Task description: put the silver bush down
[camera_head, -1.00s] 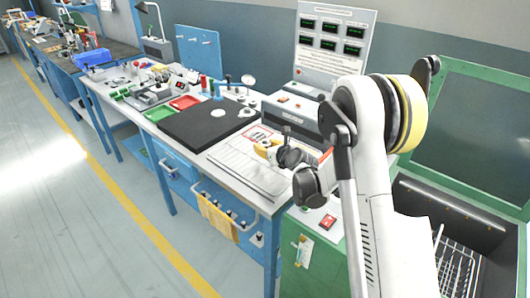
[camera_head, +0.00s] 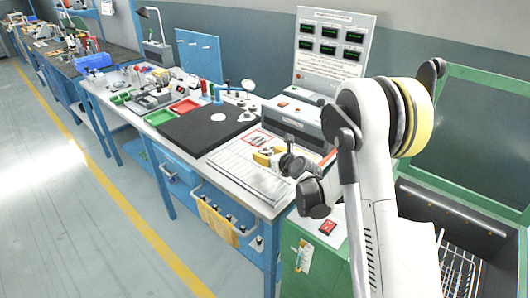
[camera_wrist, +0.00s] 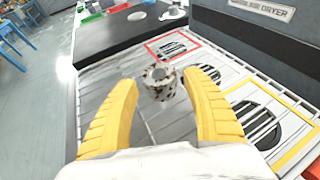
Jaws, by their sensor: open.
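The silver bush (camera_wrist: 160,84) is a short ring with a hole in its top and dark speckles. In the wrist view it stands upright between the yellow fingers of my gripper (camera_wrist: 161,92), with a visible gap on each side. My gripper is open around it. The bush appears to rest on the slatted metal rack (camera_wrist: 105,105), outside the red and yellow outlines. In the head view my gripper (camera_head: 266,156) is low over the rack (camera_head: 236,172), and I cannot make out the bush there.
A grey dryer housing (camera_wrist: 250,38) rises behind the rack. A red-outlined vent (camera_wrist: 173,47) and a yellow-outlined vent (camera_wrist: 262,122) lie near the bush. A black mat (camera_head: 190,132) is to the left, with red (camera_head: 186,107) and green (camera_head: 159,117) trays beyond it.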

